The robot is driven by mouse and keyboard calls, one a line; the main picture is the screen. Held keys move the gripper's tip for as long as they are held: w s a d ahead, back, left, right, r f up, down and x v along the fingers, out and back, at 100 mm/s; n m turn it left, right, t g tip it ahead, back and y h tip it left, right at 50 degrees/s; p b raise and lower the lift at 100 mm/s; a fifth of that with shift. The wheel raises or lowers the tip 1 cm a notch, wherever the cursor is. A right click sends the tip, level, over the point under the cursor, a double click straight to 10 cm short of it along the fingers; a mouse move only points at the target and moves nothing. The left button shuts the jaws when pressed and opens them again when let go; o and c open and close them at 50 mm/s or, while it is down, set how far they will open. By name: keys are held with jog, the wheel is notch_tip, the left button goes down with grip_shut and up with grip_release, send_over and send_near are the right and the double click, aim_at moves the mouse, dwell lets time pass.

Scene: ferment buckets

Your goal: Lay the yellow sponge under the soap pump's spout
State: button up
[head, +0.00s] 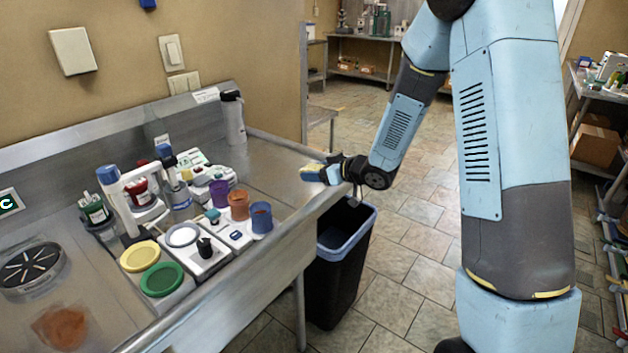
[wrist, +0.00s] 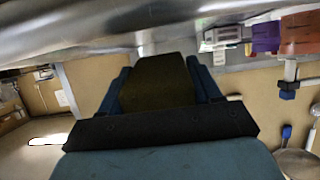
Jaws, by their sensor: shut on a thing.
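My gripper (head: 328,174) is at the right end of the steel counter, near its front edge. It is shut on the yellow sponge (head: 311,172), which points left over the counter. In the wrist view the sponge (wrist: 158,82) looks dark olive between the blue fingers of my gripper (wrist: 155,75). A white bottle with a black top (head: 232,118) stands at the back of the counter, left of and beyond my gripper. A smaller bottle with a dark top and blue cap (head: 172,178) stands further left. I cannot tell for sure which is the soap pump; neither spout is clear.
Purple (head: 219,193), brown (head: 238,205) and blue (head: 261,217) cups stand left of my gripper. Yellow (head: 139,256) and green (head: 161,279) lids lie further left. A black bin with a blue rim (head: 340,250) stands below the counter's right end. Counter behind the cups is partly clear.

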aim_at(316, 189)
jog(key=shift+w+d+f, duration=0.1)
jog(key=shift+w+f, duration=0.1)
jog(key=shift+f, duration=0.45)
jog(key=shift+w+f, duration=0.15)
jog(key=shift+f, duration=0.45)
jog(key=shift+s+f, duration=0.1)
jog(key=shift+f, duration=0.2)
jog(key=shift+a+f, duration=0.1)
jog(key=shift+a, duration=0.25)
jog(key=shift+f, duration=0.15)
jog(key=o, duration=1.1)
